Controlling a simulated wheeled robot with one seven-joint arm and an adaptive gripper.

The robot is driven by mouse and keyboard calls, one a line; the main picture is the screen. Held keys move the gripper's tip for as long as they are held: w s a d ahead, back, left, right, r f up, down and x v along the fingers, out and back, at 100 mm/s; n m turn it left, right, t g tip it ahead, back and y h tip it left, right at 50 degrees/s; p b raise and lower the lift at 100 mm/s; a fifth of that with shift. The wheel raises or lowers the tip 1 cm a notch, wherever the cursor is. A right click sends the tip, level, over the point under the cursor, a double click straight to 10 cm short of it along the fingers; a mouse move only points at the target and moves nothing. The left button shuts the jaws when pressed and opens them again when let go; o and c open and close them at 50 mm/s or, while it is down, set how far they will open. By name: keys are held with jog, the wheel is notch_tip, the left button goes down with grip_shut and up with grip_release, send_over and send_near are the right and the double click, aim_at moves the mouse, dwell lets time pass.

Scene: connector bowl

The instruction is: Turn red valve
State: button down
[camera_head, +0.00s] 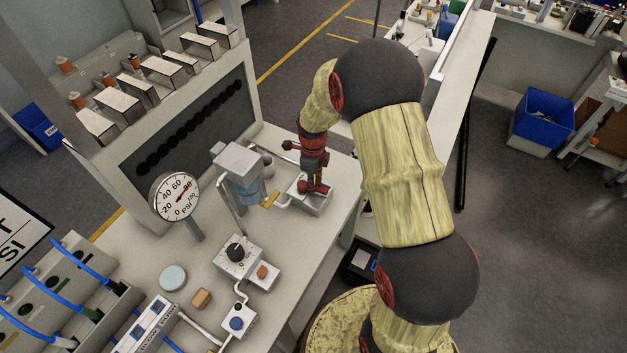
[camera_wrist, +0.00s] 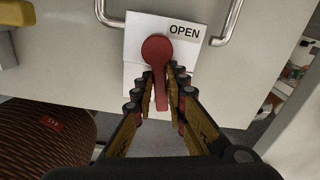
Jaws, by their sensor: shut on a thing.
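The red valve (camera_wrist: 157,48) shows in the wrist view as a round hub with a lever running down the picture. It sits on a white plate (camera_wrist: 139,27) marked "OPEN" at its upper right. My gripper (camera_wrist: 163,80) is shut on the lever, one finger on each side, close below the hub. In the head view my gripper (camera_head: 312,170) points down at the valve block (camera_head: 315,203) near the right edge of the bench. Some red of the valve (camera_head: 318,187) shows under the fingers there, but the grip is partly hidden.
A pressure gauge (camera_head: 176,197) stands on the bench (camera_head: 190,250), its red needle near 80. A grey box (camera_head: 239,161) with pipes stands just left of the valve block. A black-knob box (camera_head: 236,257) and small button boxes are nearer. In the wrist view, metal pipes (camera_wrist: 229,22) flank the plate.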

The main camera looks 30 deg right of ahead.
jog(key=shift+s+a+f+m, duration=0.1)
jog(key=shift+s+a+m, duration=0.15)
jog(key=shift+m, duration=0.35)
jog(key=shift+s+a+m, duration=0.2)
jog(key=shift+m, duration=0.4)
jog(key=c, duration=1.8)
grip_release()
jog(key=shift+w+a, duration=0.1)
jog(key=shift+w, duration=0.05)
jog(key=shift+w+r, duration=0.1)
jog(key=shift+r, duration=0.2)
notch_tip(320, 180, up, 12)
jog(key=shift+f, duration=0.2)
